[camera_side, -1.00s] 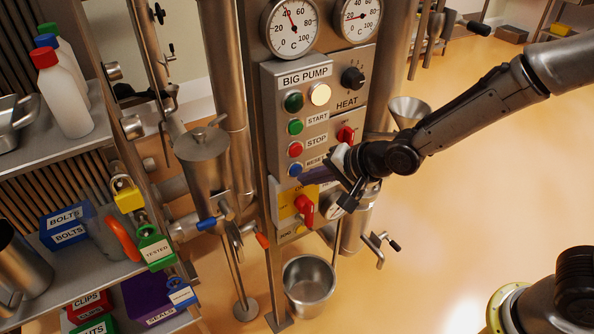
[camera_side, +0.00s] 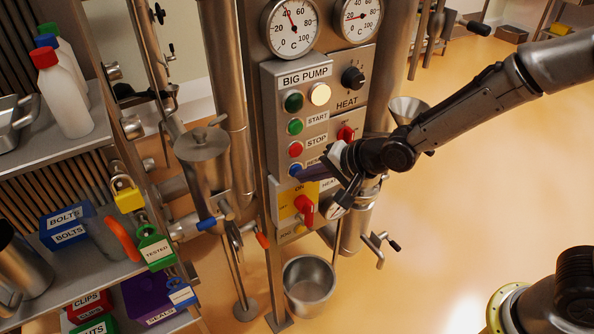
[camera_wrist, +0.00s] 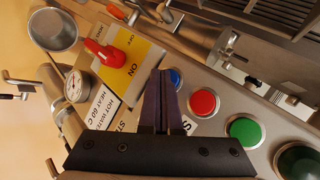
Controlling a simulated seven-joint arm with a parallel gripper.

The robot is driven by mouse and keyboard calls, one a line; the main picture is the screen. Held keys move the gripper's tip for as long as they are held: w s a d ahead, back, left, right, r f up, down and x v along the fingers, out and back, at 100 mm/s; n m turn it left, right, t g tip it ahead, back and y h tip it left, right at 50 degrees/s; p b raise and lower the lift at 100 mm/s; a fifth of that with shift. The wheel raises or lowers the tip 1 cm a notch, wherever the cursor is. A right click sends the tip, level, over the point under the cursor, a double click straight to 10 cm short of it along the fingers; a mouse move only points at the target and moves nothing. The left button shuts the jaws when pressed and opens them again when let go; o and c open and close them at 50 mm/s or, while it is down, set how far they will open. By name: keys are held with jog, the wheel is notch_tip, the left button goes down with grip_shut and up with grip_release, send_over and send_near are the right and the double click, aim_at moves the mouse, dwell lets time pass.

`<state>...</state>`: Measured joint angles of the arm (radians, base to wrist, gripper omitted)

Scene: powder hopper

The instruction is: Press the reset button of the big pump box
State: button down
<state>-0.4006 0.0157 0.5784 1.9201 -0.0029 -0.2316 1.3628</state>
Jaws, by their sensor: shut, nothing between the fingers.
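The big pump box (camera_side: 309,133) is a grey panel with a green START button (camera_side: 295,127), a red STOP button (camera_side: 295,149) and a blue reset button (camera_side: 295,169) below them. My gripper (camera_side: 301,172) is shut and empty, its dark purple fingers reaching in from the right with the tips at the blue button. In the wrist view the shut fingertips (camera_wrist: 160,73) overlap the left side of the blue button (camera_wrist: 176,78). I cannot tell whether they touch or press it. The fingers and hand partly hide the reset label.
Just below is a yellow switch plate with a red rotary handle (camera_side: 305,208). The red STOP button (camera_wrist: 203,102) and green button (camera_wrist: 244,132) lie beside the fingers. A gauge (camera_side: 342,196) and pipes sit below the hand. Open floor lies to the right.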

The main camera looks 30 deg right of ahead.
jog(key=shift+w, duration=0.15)
dwell(0.4)
jog(key=shift+s, duration=0.85)
jog(key=shift+s, duration=2.5)
jog(key=shift+d, duration=0.1)
